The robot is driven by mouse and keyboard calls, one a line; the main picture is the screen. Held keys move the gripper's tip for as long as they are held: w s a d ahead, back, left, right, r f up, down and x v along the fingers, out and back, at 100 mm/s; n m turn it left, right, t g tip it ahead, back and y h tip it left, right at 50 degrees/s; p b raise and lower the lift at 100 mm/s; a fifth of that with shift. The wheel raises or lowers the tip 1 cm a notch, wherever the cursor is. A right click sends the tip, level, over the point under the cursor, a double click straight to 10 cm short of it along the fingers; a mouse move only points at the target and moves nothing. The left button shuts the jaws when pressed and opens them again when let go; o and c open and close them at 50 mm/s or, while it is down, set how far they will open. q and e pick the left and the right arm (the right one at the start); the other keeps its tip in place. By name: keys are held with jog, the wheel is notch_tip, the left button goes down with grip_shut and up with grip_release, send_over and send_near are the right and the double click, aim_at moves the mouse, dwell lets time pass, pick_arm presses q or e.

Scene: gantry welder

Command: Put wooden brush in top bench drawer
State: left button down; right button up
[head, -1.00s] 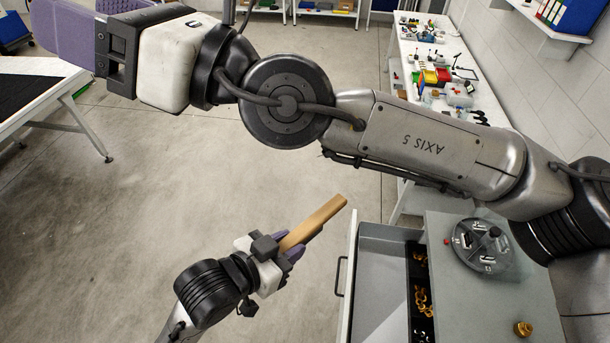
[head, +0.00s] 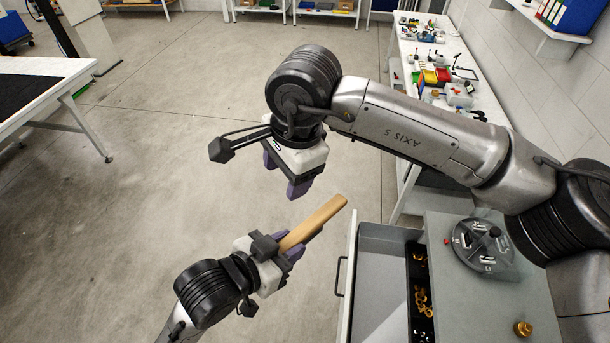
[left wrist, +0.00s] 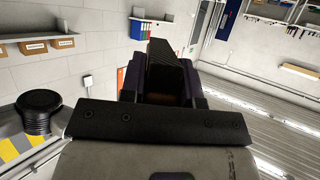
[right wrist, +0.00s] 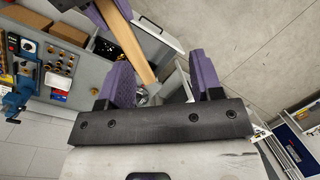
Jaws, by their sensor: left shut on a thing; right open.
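The wooden brush (head: 318,222) is a long tan bar in the head view. My left gripper (head: 284,252) is shut on its lower end, and the brush points up and right, just left of the drawer. The brush also shows in the right wrist view (right wrist: 126,40); in the left wrist view it is mostly hidden between the fingers. My right gripper (head: 286,182) is open and empty above and left of the brush's free end; its purple fingers stand apart in the right wrist view (right wrist: 165,85). The top bench drawer (head: 385,270) is pulled open, with its handle on the left.
A black compartment with brass-coloured parts (head: 422,295) lies in the drawer's right side. A round grey fixture (head: 483,246) and a brass piece (head: 523,328) are on the grey bench top (head: 455,305). A cluttered white table (head: 428,70) stands behind. Floor left of the drawer is clear.

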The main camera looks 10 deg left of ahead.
jog(key=d+f, duration=0.1)
jog(key=f, duration=0.3)
jog(key=d+f+n+h, duration=0.1)
jog(key=f, duration=0.3)
jog(key=d+f+n+h, duration=0.1)
jog(key=f, duration=0.3)
jog(key=shift+s+f, duration=0.2)
jog(key=shift+s, duration=0.2)
jog(key=shift+c, duration=0.3)
pick_arm(q)
jog(key=c, duration=1.9)
grip_release()
jog(key=shift+s+d, duration=0.15)
pick_arm(e)
jog(key=shift+a+r, duration=0.1)
jog(key=shift+a, duration=0.05)
jog(key=c, duration=1)
pick_arm(q)
jog(key=o, duration=1)
pick_arm(e)
grip_shut()
pick_arm(q)
jog(key=shift+o, duration=0.9)
